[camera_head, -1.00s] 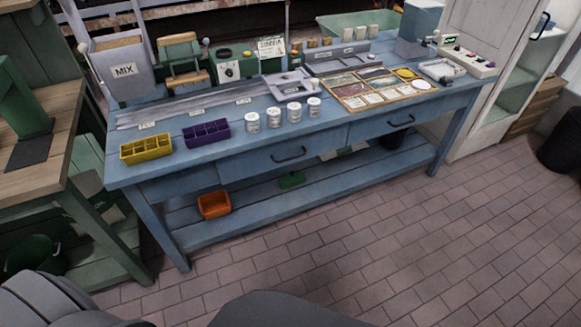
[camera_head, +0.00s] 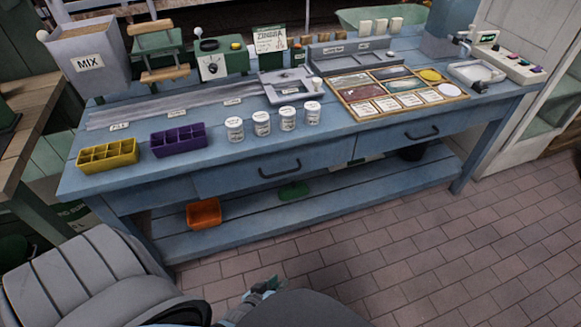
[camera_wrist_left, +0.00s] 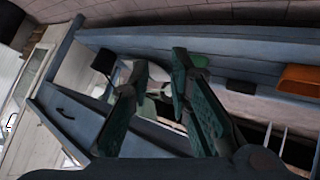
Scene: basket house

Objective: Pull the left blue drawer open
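The left blue drawer (camera_head: 228,179) is closed, flush in the front of the blue workbench. Its dark bar handle (camera_head: 280,168) shows clear in the head view. My left gripper (camera_head: 265,286) just shows at the bottom of the head view, in front of the bench and well short of the handle. In the left wrist view its two green fingers (camera_wrist_left: 160,68) stand apart with nothing between them. That view is tilted, and a blue drawer front with a dark handle (camera_wrist_left: 60,112) shows at its left; I cannot tell which drawer it is. My right gripper is out of view.
The second drawer's handle (camera_head: 421,132) is further right. Yellow (camera_head: 108,155) and purple (camera_head: 179,139) trays and several white jars (camera_head: 262,123) stand on the bench top. An orange bin (camera_head: 204,213) sits on the lower shelf. Brick floor (camera_head: 440,240) in front is clear.

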